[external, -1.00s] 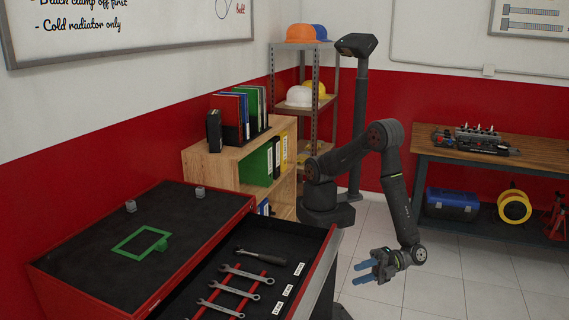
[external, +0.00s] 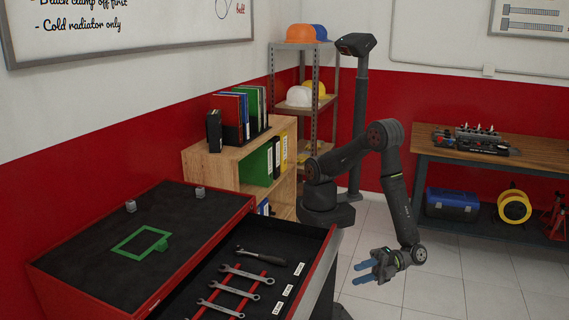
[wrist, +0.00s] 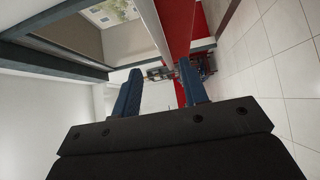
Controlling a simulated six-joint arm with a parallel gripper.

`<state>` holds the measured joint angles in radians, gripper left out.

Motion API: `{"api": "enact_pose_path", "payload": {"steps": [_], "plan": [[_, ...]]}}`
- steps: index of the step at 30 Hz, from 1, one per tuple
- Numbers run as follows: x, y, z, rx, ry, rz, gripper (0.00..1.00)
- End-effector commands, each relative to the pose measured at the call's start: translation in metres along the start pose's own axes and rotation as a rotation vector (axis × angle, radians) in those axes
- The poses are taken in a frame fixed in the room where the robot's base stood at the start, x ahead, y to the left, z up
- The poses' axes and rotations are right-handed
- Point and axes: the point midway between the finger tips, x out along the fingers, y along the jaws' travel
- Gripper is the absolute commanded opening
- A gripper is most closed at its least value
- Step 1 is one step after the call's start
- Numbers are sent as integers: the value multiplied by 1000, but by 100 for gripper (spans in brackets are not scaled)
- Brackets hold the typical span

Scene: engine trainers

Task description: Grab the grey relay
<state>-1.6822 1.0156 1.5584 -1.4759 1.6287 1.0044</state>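Two small grey blocks stand on the dark top of the red tool cabinet in the external view. One grey block (external: 131,206) is at the left and the other grey block (external: 200,191) is near the back right corner; I cannot tell which, if either, is the relay. My gripper (external: 366,271) is to the right of the cabinet, above the tiled floor and far from both blocks. Its blue fingers are apart with nothing between them. The wrist view shows the open fingers (wrist: 160,92) too, and no grey block there.
A green square frame (external: 142,242) lies on the cabinet top (external: 90,245). The open drawer in front holds several wrenches (external: 240,273) and a ratchet (external: 262,256). A wooden shelf with binders (external: 262,165) stands behind. A workbench (external: 540,150) is at the right.

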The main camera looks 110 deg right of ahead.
Motion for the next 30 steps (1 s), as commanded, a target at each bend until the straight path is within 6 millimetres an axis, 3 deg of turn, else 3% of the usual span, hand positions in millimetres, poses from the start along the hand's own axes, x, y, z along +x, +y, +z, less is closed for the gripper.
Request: {"api": "enact_pose_path", "payload": {"steps": [7,9,19,23,30], "plan": [[0,0,0,0,0,0,40],[0,0,0,0,0,0,51],[0,7,0,2,0,0,51],[0,41,0,9,0,-1,51],[0,148,1,12,-1,-1,51]]}}
